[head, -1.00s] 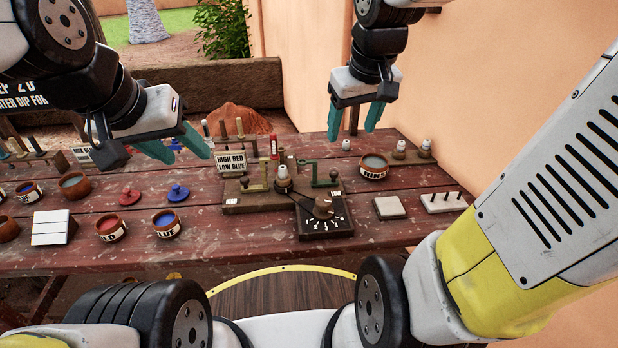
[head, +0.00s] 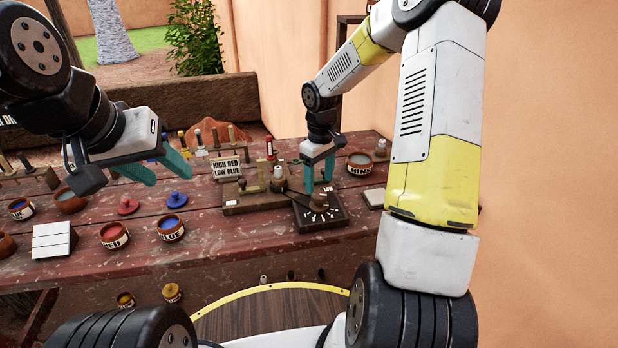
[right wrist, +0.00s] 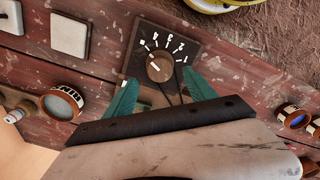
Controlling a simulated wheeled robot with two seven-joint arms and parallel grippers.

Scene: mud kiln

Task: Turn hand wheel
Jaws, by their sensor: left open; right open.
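The hand wheel (head: 319,201) is a round brown knob on a dark square plate (head: 308,220) with white marks, on the red wooden table. In the right wrist view the knob (right wrist: 159,67) has a pale pointer line, with white numbers on the plate around it. My right gripper (head: 319,183) is open, pointing down just above the knob. In the wrist view its teal fingers (right wrist: 160,90) are spread, with the knob just beyond the gap; I cannot tell if they touch it. My left gripper (head: 167,177) is open and empty over the table's left part.
A wooden stand (head: 247,205) with pegs and levers adjoins the plate, behind it a "HIGH RED LOW BLUE" sign (head: 226,168). A red pot (head: 114,236), a blue pot (head: 171,229) and a rinse pot (head: 360,165) stand around. A wall rises at the right.

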